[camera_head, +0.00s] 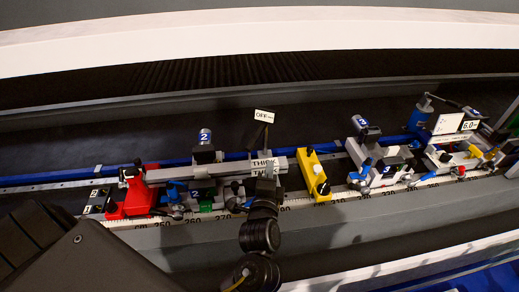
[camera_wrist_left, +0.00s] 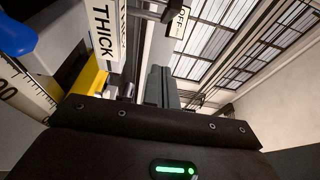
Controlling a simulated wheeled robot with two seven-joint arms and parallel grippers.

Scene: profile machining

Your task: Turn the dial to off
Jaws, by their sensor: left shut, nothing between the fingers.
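A small white OFF label (camera_head: 264,116) stands on a dark plate (camera_head: 254,133) above the middle of the profile rail. In the left wrist view the OFF label (camera_wrist_left: 179,20) is at the top, beside a dark rod-like part (camera_wrist_left: 152,12). I cannot make out the dial's face or setting. A white THICK label (camera_head: 262,164) sits below the plate; it shows large in the left wrist view (camera_wrist_left: 103,35). My left gripper (camera_head: 22,238) is at the lower left, close to the head camera. Its dark fingers (camera_wrist_left: 162,88) are shut, empty, and apart from the label.
A ruler rail (camera_head: 225,215) carries a red block (camera_head: 137,200), a yellow block (camera_head: 313,175) and several numbered clamps. A black jointed part (camera_head: 259,235) rises in front of the THICK label. A beam (camera_head: 250,30) crosses the top.

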